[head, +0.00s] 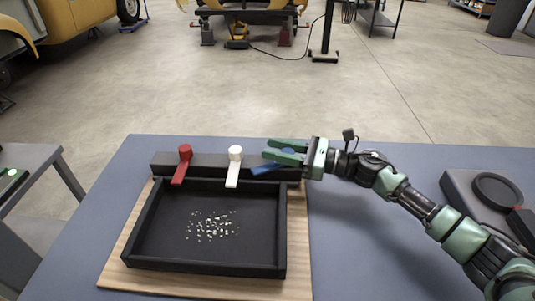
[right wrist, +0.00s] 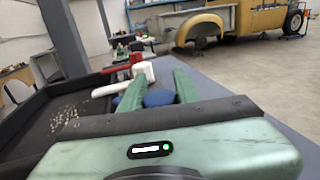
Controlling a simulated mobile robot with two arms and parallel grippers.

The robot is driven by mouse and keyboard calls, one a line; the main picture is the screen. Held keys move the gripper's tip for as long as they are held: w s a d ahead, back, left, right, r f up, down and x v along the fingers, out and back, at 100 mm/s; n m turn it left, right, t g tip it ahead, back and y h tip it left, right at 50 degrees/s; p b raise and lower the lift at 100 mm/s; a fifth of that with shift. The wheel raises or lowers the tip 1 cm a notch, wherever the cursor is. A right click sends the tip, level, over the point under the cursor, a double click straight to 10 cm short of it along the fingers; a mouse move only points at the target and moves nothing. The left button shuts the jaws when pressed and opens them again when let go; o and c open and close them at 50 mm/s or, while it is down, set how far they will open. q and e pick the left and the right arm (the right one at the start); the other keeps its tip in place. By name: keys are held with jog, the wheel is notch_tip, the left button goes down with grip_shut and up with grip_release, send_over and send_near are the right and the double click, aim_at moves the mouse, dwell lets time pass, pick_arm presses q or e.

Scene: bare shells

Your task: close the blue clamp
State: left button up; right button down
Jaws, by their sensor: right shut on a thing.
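The blue clamp (head: 262,170) sits at the right end of the black bar behind the tray. Its lever shows below my gripper and slants down to the left, while its knob is mostly hidden by the fingers. My right gripper (head: 267,149) reaches in from the right, its green fingers shut on the blue clamp. In the right wrist view the blue clamp (right wrist: 159,98) shows between the two green fingers (right wrist: 158,88). My left gripper is not in view.
A white clamp (head: 235,155) and a red clamp (head: 184,153) stand further left on the bar, levers pointing toward the tray. The black tray (head: 205,269) holds small pale bits and rests on a wooden board (head: 302,250). A dark device (head: 463,190) lies at the table's right.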

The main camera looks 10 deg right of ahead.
jog(key=c, duration=1)
grip_release()
jog(key=shift+r, duration=0.15)
notch_tip(320, 180, up, 20)
jog(key=shift+f, duration=0.1)
